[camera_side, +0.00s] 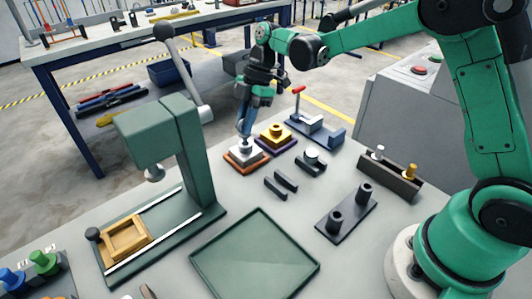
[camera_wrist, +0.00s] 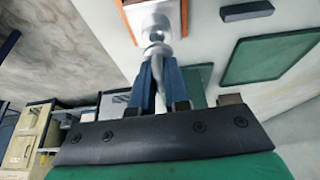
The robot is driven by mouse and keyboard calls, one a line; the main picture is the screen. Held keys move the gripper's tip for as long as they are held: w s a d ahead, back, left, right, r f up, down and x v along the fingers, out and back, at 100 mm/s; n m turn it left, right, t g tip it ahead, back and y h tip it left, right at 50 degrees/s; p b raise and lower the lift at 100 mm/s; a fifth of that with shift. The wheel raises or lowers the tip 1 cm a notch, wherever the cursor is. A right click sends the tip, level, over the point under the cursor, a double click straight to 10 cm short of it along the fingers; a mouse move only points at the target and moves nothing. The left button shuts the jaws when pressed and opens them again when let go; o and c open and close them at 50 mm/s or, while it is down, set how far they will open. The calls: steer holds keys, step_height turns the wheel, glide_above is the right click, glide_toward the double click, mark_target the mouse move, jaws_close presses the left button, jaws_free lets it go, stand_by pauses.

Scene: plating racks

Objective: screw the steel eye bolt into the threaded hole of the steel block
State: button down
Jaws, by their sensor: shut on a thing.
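The steel block (camera_side: 243,154) sits on an orange base at the far middle of the table, and it also shows at the top of the wrist view (camera_wrist: 150,14). My gripper (camera_side: 244,131) points down over the block, its blue fingers (camera_wrist: 158,75) shut on the steel eye bolt (camera_wrist: 156,50). The bolt stands roughly upright over the middle of the block, at its top face. Its eye is partly hidden between the fingers. The threaded hole is hidden under the bolt, and I cannot tell how deep the thread sits.
A brass piece on a purple base (camera_side: 276,133) stands close right of the block. A red-handled clamp (camera_side: 315,128) is behind it. A green press (camera_side: 170,150) stands left. A green tray (camera_side: 254,258) lies in front, with dark holders (camera_side: 346,208) to the right.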

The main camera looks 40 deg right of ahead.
steer(key=c, duration=1.5)
jaws_free()
steer(key=shift+f, duration=0.9)
jaws_close()
steer(key=m+t, duration=0.1)
steer(key=m, duration=0.2)
steer(key=m+t, duration=0.1)
steer(key=m, duration=0.2)
steer(key=shift+s+h, duration=0.15)
steer(key=shift+h, duration=0.15)
steer(key=m+t, duration=0.1)
steer(key=m, duration=0.2)
steer(key=shift+h, duration=0.4)
steer(key=shift+a, duration=0.1)
steer(key=shift+m+t, duration=0.3)
steer(key=shift+m, duration=0.4)
steer(key=m+h, duration=0.1)
steer(key=m, duration=0.3)
steer(key=shift+a+m+t+h, duration=0.1)
steer(key=shift+m+t+h, duration=0.2)
steer(key=shift+h, duration=0.1)
steer(key=m+h, duration=0.1)
steer(key=m, duration=0.2)
